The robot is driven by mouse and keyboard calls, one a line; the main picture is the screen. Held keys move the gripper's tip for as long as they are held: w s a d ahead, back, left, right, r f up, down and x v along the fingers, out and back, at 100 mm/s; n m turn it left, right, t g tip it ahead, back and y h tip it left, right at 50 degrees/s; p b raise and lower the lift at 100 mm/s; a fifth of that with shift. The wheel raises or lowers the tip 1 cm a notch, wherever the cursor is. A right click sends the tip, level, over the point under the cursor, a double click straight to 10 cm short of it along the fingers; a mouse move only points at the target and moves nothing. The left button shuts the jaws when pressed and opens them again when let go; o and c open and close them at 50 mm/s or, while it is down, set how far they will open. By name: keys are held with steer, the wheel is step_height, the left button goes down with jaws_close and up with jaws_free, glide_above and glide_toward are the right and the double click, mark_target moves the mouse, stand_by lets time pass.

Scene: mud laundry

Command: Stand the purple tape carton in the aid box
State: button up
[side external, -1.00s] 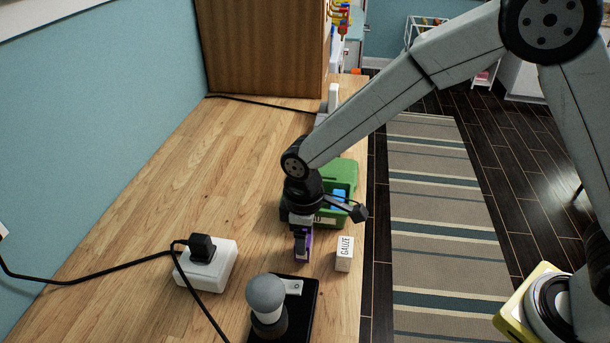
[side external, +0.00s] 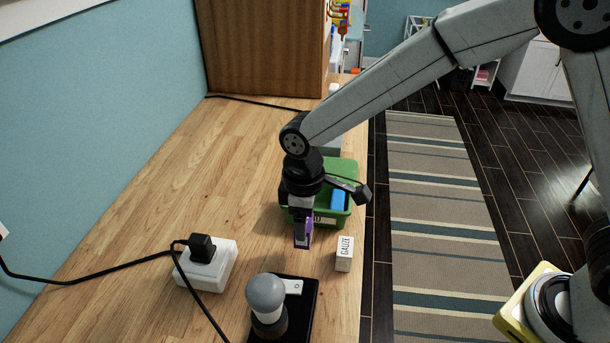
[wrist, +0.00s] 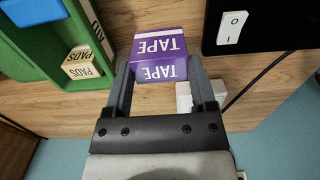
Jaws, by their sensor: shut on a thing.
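The purple tape carton (wrist: 160,57) with white TAPE lettering is between my gripper's fingers in the wrist view. In the side view the carton (side external: 304,236) hangs below my gripper (side external: 302,222), seemingly just above the wooden counter. My gripper (wrist: 162,85) is shut on it. The green aid box (side external: 336,209) stands just behind the gripper, partly hidden by it. In the wrist view the aid box (wrist: 62,65) is at the upper left, with a PADS carton (wrist: 83,66) and a blue item (wrist: 30,10) inside.
A white GAUZE carton (side external: 344,254) stands right of my gripper near the counter's edge. A black switch plate with a grey-topped knob (side external: 266,294) is in front. A white socket block (side external: 206,263) with a plug and cables lies left. The counter's left middle is clear.

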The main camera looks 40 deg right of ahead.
steer(key=shift+r, duration=0.3)
steer(key=shift+w+d, duration=0.1)
steer(key=w+d+r, duration=0.6)
steer(key=w+d, duration=0.1)
steer(key=d, duration=0.2)
steer(key=shift+w+r, duration=0.2)
steer(key=shift+r, duration=0.05)
steer(key=shift+d+f, duration=0.1)
steer(key=shift+f, duration=0.1)
steer(key=shift+f, duration=2.05)
steer(key=shift+f, duration=2.45)
stand_by(0.7)
